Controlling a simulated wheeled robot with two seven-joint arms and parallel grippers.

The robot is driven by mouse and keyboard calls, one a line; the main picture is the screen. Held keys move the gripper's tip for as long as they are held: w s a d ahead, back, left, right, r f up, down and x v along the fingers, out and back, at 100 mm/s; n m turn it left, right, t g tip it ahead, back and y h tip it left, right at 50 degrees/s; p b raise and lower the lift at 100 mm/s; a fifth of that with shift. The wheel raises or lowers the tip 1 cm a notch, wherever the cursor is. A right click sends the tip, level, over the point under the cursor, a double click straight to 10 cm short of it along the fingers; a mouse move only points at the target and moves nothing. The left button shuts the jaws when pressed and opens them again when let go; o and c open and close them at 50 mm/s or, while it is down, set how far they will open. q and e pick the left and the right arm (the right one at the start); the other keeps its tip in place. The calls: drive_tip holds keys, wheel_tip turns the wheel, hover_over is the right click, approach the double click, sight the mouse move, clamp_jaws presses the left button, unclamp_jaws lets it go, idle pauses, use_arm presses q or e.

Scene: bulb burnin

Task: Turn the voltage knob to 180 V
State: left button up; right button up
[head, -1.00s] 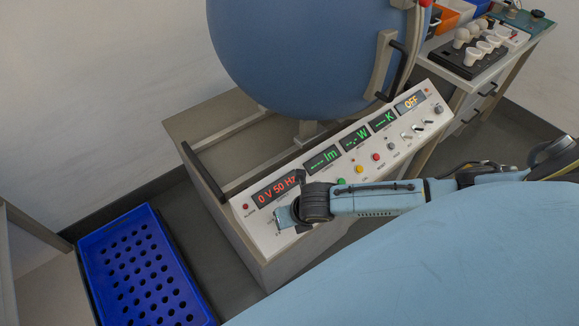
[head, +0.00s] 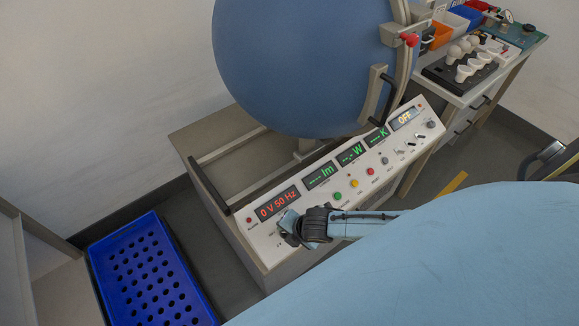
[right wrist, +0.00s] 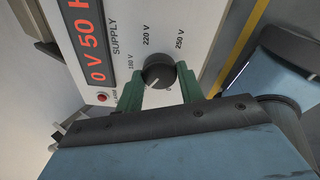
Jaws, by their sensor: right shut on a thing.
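The voltage knob (right wrist: 158,72) is a round black dial on the white panel marked SUPPLY, with 180 V, 220 V and 250 V printed around it. A pale pointer mark shows on its lower part, away from those three labels. My right gripper (right wrist: 160,78) is shut on the knob, one green finger on each side. In the head view my right gripper (head: 288,226) is at the panel's near left end and hides the knob. The red supply display (head: 277,205) reads 0 V 50 Hz. My left gripper is not in view.
The sloping console (head: 360,170) carries green displays, coloured buttons and an OFF display (head: 406,118). A large blue sphere (head: 310,65) stands behind it. A blue perforated crate (head: 150,270) is at lower left. A bench with bulbs (head: 470,60) is at upper right.

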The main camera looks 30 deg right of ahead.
drive_tip(key=m+p, duration=0.2)
drive_tip(key=m, duration=0.3)
drive_tip(key=shift+m, duration=0.3)
drive_tip(key=m+p, duration=0.1)
drive_tip(key=m, duration=0.2)
drive_tip(key=m+p, duration=0.1)
drive_tip(key=m, duration=0.1)
drive_tip(key=shift+m+t+h, duration=0.3)
drive_tip(key=shift+m+t, duration=0.1)
drive_tip(key=o, duration=1)
